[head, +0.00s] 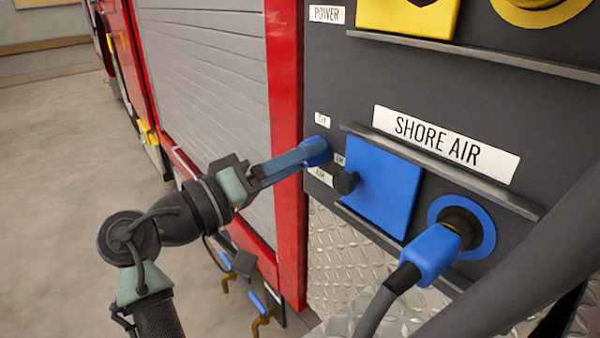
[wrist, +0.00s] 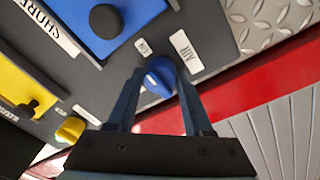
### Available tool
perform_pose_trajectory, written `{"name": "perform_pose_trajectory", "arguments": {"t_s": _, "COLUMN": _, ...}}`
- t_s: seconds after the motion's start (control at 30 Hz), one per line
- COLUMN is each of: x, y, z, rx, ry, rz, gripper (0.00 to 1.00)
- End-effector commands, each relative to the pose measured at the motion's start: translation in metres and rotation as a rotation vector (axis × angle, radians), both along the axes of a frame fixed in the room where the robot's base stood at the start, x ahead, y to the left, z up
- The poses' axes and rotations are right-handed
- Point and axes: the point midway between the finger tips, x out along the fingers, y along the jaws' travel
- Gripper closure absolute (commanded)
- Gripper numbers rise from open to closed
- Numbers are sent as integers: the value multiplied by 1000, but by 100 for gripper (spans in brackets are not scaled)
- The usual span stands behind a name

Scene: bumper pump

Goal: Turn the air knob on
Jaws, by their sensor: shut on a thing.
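The air knob is a small blue round knob (wrist: 158,76) on the dark panel, beside the white AIR label (wrist: 186,51) and a small ON label (wrist: 142,47). In the head view the blue knob (head: 317,151) sits at the panel's left edge, below a small OFF label (head: 322,120). My gripper (head: 312,153) reaches it from the left. In the wrist view the two fingers of my gripper (wrist: 158,78) lie on either side of the knob, shut on it. The fingers partly cover the knob, and I cannot tell which way it is set.
A blue cover (head: 382,190) with a black knob (head: 345,183) is close to the right. A blue plug (head: 432,252) with a thick hose sits lower right. A ledge (head: 440,165) juts out above the cover. Open floor (head: 60,180) lies at left.

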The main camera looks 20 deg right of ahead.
Motion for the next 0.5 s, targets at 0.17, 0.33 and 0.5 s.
{"name": "perform_pose_trajectory", "arguments": {"t_s": 0.17, "x": 0, "y": 1, "z": -4, "rx": 25, "ry": -50, "rz": -1, "gripper": 100}}
{"name": "perform_pose_trajectory", "arguments": {"t_s": 0.33, "x": 0, "y": 1, "z": -3, "rx": 35, "ry": -75, "rz": -1, "gripper": 100}}
{"name": "perform_pose_trajectory", "arguments": {"t_s": 0.5, "x": 1, "y": 1, "z": -2, "rx": 38, "ry": -81, "rz": 0, "gripper": 100}}
